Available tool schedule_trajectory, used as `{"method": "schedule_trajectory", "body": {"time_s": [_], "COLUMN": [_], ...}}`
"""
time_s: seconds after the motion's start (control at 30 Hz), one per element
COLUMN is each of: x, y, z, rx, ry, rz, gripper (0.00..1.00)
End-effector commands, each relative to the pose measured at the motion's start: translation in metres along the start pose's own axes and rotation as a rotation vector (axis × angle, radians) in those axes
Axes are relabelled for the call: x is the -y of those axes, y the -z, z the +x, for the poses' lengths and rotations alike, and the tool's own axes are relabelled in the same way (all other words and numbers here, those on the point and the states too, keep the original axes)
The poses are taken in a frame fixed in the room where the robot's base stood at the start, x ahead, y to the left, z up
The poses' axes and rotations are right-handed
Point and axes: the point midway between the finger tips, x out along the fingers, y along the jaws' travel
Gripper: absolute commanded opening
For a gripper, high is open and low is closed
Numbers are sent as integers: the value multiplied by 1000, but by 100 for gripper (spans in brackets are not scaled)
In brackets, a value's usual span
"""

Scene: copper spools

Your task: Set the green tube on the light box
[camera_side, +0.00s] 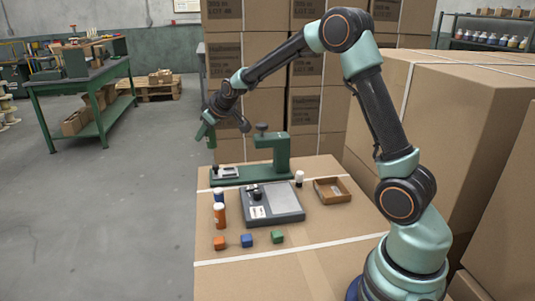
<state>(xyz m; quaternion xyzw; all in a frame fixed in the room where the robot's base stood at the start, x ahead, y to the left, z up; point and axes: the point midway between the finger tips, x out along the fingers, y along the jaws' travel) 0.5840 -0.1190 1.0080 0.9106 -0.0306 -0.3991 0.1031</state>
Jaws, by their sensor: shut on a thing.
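My gripper (209,120) is at the far left end of my arm, raised above the far left part of the cardboard work surface. It is shut on a tilted green piece, which looks like the green tube (200,133); its ends are small and partly hidden by the fingers. The light box appears to be the flat grey box (287,201) with a pale top panel and a dark knob, in the middle of the work surface. The held tube is well above it and to its left, apart from it.
A green clamp stand (272,160) rises behind the grey box. An orange tube (220,216) and a blue, white-capped tube (219,196) stand at its left. Small orange (219,243), blue (247,240) and green (277,237) cubes lie in front.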

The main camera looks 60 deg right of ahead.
Motion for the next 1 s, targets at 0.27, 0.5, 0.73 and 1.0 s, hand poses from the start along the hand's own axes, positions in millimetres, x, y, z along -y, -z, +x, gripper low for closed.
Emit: {"method": "schedule_trajectory", "body": {"time_s": [0.27,0.5,0.73,1.0], "x": [-30,-88,-115,-116], "y": [-4,-55,-97,-126], "z": [-32,-87,-125,-119], "rx": [8,37,57,69], "ry": [-35,-128,-193,-208], "rz": [53,205,313,345], "gripper": [0,0,0,0]}}
